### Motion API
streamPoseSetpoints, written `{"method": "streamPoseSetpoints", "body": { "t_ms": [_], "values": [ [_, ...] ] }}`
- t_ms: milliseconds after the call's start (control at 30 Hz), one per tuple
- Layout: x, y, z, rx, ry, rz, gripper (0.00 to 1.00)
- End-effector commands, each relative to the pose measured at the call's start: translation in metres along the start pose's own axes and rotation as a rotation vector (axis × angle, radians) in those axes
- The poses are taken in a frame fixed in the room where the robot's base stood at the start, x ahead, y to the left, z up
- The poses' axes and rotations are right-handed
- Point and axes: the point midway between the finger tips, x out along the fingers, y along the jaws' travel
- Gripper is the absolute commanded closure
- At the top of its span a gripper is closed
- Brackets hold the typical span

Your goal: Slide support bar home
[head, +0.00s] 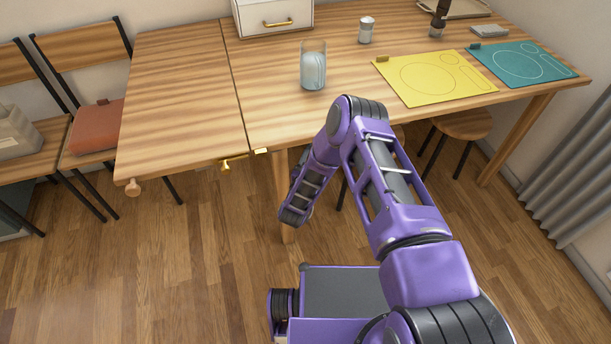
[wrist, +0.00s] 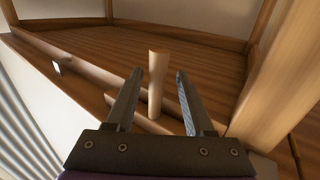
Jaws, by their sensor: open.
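My gripper (wrist: 159,73) is open in the wrist view. An upright pale wooden peg (wrist: 157,82) stands between its two fingers, with a gap on each side. The peg is in front of a wooden rail (wrist: 93,78) below the table; I cannot tell for sure whether that rail is the support bar. In the head view the left table leaf (head: 185,85) lies level with the main top. A round wooden knob (head: 133,187) shows below its front left corner. My gripper's fingers are hidden in the head view.
A table leg (wrist: 283,75) stands close to the right of my gripper. A glass (head: 313,66), a shaker (head: 366,30), a yellow mat (head: 433,78) and a teal mat (head: 520,62) lie on top.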

Motion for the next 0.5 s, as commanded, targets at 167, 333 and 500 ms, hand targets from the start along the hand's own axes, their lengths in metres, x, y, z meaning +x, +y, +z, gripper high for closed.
{"method": "streamPoseSetpoints", "body": {
  "t_ms": [167, 333, 500],
  "values": [
    [-0.047, -0.002, 0.000, -0.001, -0.005, -0.006, 0.47],
    [-0.088, -0.001, 0.000, -0.002, -0.005, -0.006, 0.47],
    [-0.121, -0.003, -0.001, -0.001, -0.003, -0.008, 0.47]
  ]
}}
